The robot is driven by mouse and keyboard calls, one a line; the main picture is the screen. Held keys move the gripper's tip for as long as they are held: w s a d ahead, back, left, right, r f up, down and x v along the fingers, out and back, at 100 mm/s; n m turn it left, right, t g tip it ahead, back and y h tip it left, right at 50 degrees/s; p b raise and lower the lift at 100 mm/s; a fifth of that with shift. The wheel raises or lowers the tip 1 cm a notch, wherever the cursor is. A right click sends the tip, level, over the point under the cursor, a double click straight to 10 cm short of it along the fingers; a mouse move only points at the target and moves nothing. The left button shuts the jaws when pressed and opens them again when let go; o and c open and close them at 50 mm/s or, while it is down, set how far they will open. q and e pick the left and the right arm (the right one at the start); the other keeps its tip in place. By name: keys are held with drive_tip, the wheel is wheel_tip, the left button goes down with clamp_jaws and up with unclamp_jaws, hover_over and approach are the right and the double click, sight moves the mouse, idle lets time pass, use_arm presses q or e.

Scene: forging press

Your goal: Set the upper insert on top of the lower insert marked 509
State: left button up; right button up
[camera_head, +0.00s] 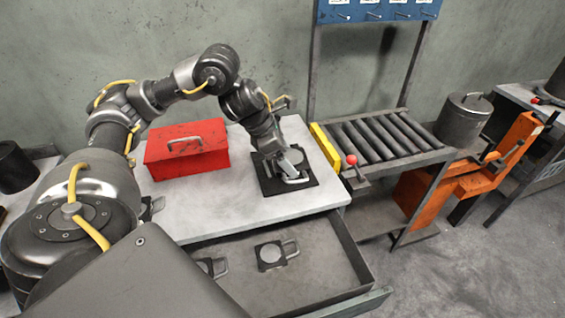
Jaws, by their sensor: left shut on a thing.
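My left gripper (292,172) is at the right part of the worktable, low over a dark square mat (271,188). It is shut on the light handle of an insert (296,156), whose round grey face shows partly beside the fingers. My gripper and wrist hide much of it, so I cannot tell whether it touches what lies beneath. Another insert (271,254), a dark plate with a round grey face and a side handle, lies in the open drawer (325,262). A further insert (207,266) lies left of it, partly hidden. No 509 marking is readable. My right gripper is not in view.
A red toolbox (187,150) stands on the worktable (215,206) left of the mat. A roller conveyor (385,138) with a yellow end and a red-knobbed lever (352,160) adjoins on the right. A lidded metal pot (463,119) and orange frame (440,180) stand farther right.

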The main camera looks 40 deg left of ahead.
use_arm(q)
drive_tip(key=shift+w+a+r+n+t+y, duration=0.15)
drive_tip(key=shift+a+r+n, duration=0.1)
drive_tip(key=shift+a+n, duration=0.25)
drive_tip(key=shift+s+a+r+n+t+y, duration=0.1)
drive_tip(key=shift+a+r+n+t+y, duration=0.15)
drive_tip(key=shift+a, duration=0.45)
drive_tip(key=w+a+f+p, duration=0.1)
drive_tip(key=w+a+f, duration=0.1)
drive_tip(key=w+f, duration=0.1)
drive_tip(key=w+a+f+p, duration=0.1)
drive_tip(key=w+a+f, duration=0.2)
drive_tip(key=w, duration=0.1)
drive_tip(key=w+a+f+p, duration=0.1)
drive_tip(key=w+a+f, duration=0.2)
drive_tip(key=shift+w+a+f, duration=0.25)
drive_tip(key=shift+w+f, duration=0.05)
drive_tip(key=shift+w, duration=0.1)
drive_tip(key=shift+f, duration=0.1)
drive_tip(key=shift+w+a+f+p, duration=0.1)
drive_tip(key=shift+f+p, duration=0.2)
wheel_tip(320, 180, down, 3)
drive_tip(key=shift+w+r+p, duration=0.1)
drive_tip(key=shift+r+p, duration=0.05)
drive_tip(key=shift+p, duration=0.15)
